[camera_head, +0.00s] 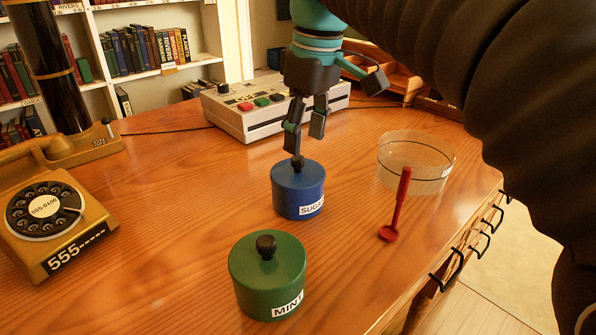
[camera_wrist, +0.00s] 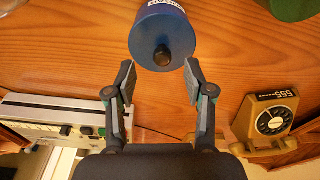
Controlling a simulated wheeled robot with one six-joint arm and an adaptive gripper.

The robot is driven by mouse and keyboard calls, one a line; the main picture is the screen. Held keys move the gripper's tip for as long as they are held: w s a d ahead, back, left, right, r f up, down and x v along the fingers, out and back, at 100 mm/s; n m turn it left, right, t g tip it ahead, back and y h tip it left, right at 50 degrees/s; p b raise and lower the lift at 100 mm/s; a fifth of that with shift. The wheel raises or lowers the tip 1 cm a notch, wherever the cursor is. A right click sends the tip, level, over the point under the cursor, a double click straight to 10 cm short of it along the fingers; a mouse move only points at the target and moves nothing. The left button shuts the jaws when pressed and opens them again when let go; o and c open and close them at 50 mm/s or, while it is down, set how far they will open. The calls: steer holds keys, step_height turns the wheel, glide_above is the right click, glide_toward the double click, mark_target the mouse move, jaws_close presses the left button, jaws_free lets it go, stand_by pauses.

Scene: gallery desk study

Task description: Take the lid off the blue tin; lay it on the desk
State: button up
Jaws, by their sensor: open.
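The blue tin (camera_head: 298,192) stands upright on the desk (camera_head: 180,215), with a label that reads SUGAR. Its lid (camera_head: 284,172) is on, with a dark round knob (camera_head: 298,163) on top. My gripper (camera_head: 307,145) is open and empty, just above the lid and close to the knob. In the wrist view the blue tin (camera_wrist: 162,28) and its knob (camera_wrist: 162,56) show ahead of my gripper (camera_wrist: 158,78), between the lines of the two spread fingers. I cannot tell whether a finger touches the knob.
A green tin (camera_head: 267,280) labelled MINT stands in front. A red spoon (camera_head: 398,205) and a clear round dish (camera_head: 415,162) are at the right. A yellow telephone (camera_head: 50,215) is at the left, a push-button device (camera_head: 250,110) behind. Desk space left of the blue tin is clear.

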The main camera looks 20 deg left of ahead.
mark_target(299, 158)
steer(key=shift+a+f, duration=0.2)
steer(key=shift+f, duration=0.65)
steer(key=shift+a+f, duration=0.25)
steer(key=shift+f, duration=0.65)
steer(key=shift+a+f, duration=0.2)
steer(key=shift+f, duration=0.65)
steer(key=shift+c, duration=0.2)
jaws_close()
